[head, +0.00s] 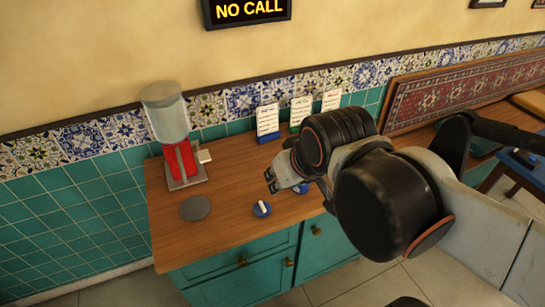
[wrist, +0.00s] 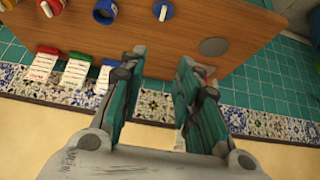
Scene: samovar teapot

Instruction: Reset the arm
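My gripper (head: 286,182) is over the wooden counter (head: 225,235) in the head view, with my arm reaching in from the right. In the wrist view its two teal-padded fingers (wrist: 161,62) are spread apart, and nothing is held between them. The wrist view looks past the fingers at the counter and the tiled wall, upside down compared with the head view. My arm hides part of the counter's right side in the head view.
A red dispenser (head: 178,158) stands at the counter's back left, with a grey disc (head: 196,208) before it. A blue round piece with a white bar (head: 262,209) lies near the front. Several cards (head: 267,121) stand along the wall. A patterned bench back (head: 450,90) is at right.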

